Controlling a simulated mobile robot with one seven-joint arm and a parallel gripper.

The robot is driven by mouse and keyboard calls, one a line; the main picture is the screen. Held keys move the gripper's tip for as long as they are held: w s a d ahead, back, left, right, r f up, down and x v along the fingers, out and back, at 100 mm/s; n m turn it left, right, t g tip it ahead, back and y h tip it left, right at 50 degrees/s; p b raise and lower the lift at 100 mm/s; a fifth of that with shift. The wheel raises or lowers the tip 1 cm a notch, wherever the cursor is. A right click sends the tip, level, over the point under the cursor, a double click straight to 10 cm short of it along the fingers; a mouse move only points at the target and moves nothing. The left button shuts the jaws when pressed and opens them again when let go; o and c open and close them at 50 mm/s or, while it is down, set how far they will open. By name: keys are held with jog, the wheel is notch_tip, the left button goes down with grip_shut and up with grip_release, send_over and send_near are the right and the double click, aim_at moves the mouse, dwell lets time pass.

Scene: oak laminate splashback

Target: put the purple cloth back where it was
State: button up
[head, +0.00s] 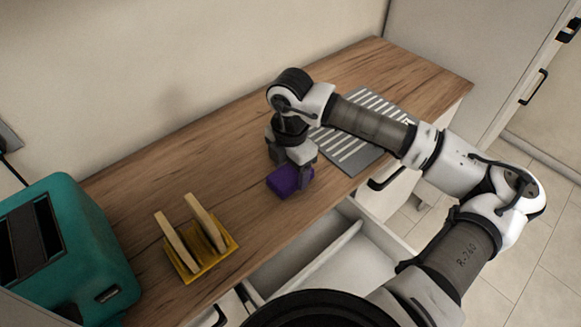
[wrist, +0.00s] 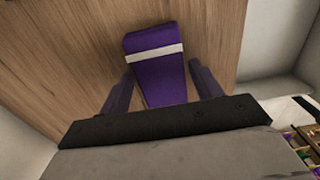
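The purple cloth (head: 284,180) is a folded block on the wooden counter, near its front edge. In the wrist view the cloth (wrist: 160,72) shows a white stripe across it and lies between my two fingers. My gripper (head: 291,172) is low over the cloth, pointing down. In the wrist view my gripper (wrist: 160,68) has its fingers apart, one on each side of the cloth, with narrow gaps visible. Whether either fingertip touches the cloth is hard to tell. In the head view my gripper hides part of the cloth.
A grey mat with white stripes (head: 349,153) lies to the right on the counter (head: 150,187). A yellow holder (head: 207,262) with wooden slices stands left, beside a teal toaster (head: 92,254). Below the front edge, a divided white drawer (head: 362,268) stands open.

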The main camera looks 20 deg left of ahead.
aim_at(290, 172)
jog(key=shift+o, duration=1.1)
jog(key=shift+r, duration=0.15)
jog(key=shift+r+p, duration=0.25)
jog(key=shift+p, duration=0.05)
notch_tip(290, 172, up, 12)
jog(key=b, duration=0.2)
jog(key=shift+f, duration=0.15)
